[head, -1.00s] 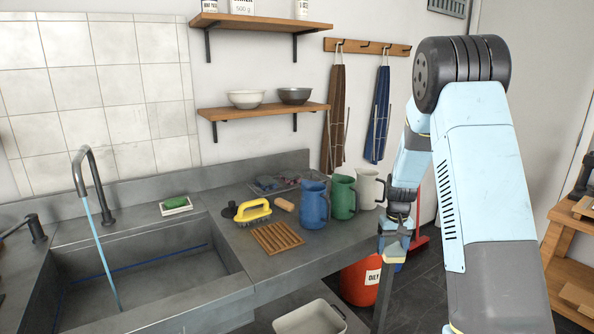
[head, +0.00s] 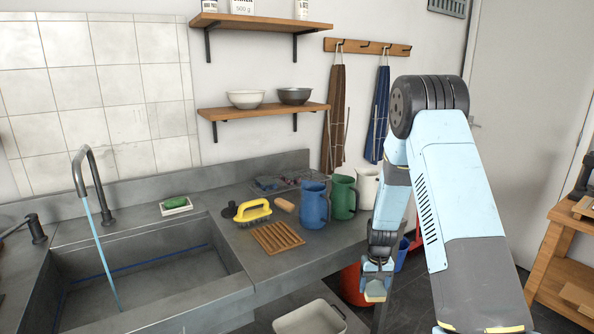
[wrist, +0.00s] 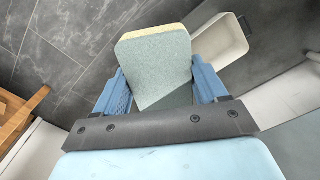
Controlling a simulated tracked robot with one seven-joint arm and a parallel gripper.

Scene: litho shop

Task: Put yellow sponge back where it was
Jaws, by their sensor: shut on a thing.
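My gripper (head: 377,272) hangs low in front of the counter's right end. It is shut on the yellow sponge (head: 375,294), which shows as a small pale yellow patch below the fingers. In the wrist view the sponge (wrist: 158,62) stands between the two blue fingers, with a grey-green face towards the camera and a pale yellow layer along its far edge. The sponge is clear of the counter (head: 350,238). Where it was before does not show.
A slatted wooden rack (head: 277,238) lies by the sink, near a yellow-handled brush (head: 253,211). Blue (head: 315,206), green (head: 344,198) and white (head: 367,187) jugs stand right of it. A green block (head: 175,202) sits on a white dish. A pale bin (head: 310,320) is below.

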